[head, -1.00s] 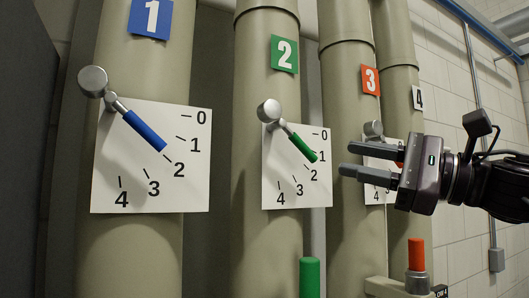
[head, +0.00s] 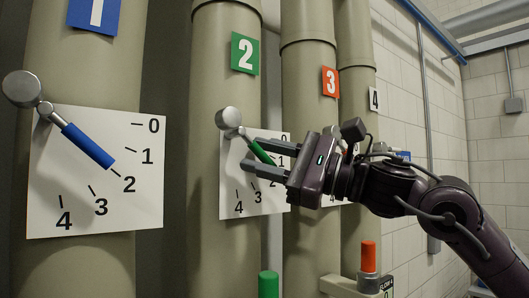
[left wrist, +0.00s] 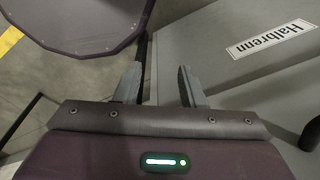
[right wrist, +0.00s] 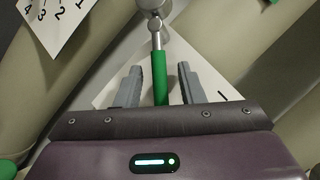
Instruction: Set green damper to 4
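The green damper lever (head: 259,149) is on pipe 2, in front of its white dial plate (head: 238,180) numbered down to 4. It slants down to the right; its tip is partly hidden by my gripper, near the 1 side of the scale. My right gripper (head: 246,156) is open, with its fingers around the lever. In the right wrist view the green grip (right wrist: 161,78) lies between the two fingers, with a gap on each side. My left gripper (left wrist: 157,85) is open and empty, away from the dials.
The blue lever (head: 88,145) on pipe 1 points near 2. Pipe 3 (head: 308,60) stands close behind my right gripper, its dial mostly hidden. A green-topped post (head: 268,284) and an orange-topped one (head: 368,257) stand below. A grey Halbrenn box (left wrist: 230,75) is near my left gripper.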

